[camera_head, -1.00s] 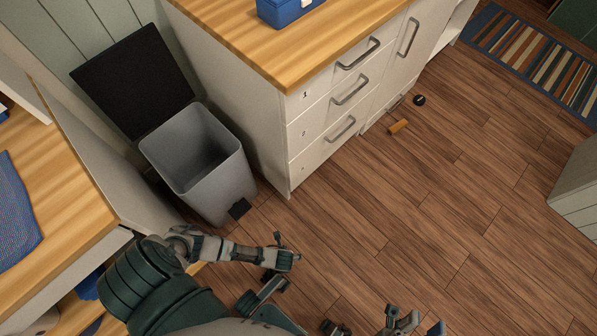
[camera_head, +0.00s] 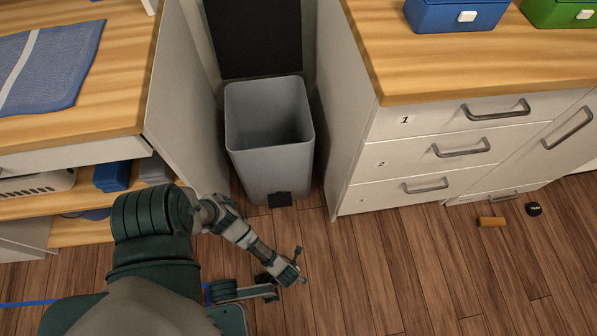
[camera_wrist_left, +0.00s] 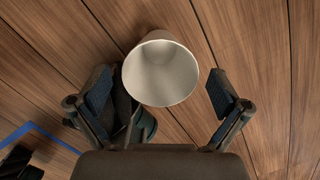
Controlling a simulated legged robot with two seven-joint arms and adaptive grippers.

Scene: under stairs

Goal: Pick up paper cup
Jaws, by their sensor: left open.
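A white paper cup (camera_wrist_left: 160,75) shows in the left wrist view, its round open mouth facing the camera. It lies between the two spread fingers of my left gripper (camera_wrist_left: 161,88), with a gap on each side, so nothing is gripped. How far the cup is from the fingertips is hard to judge. In the head view my left gripper (camera_head: 290,273) hangs low over the wooden floor in front of the bin. I cannot make out the cup in the head view. My right gripper is not in view.
A grey bin (camera_head: 270,140) with its black lid raised stands between a wooden-topped bench (camera_head: 130,95) on the left and a white drawer cabinet (camera_head: 400,150) on the right. A small orange-brown block (camera_head: 491,221) and black disc (camera_head: 534,209) lie on the floor. The floor at right is mostly clear.

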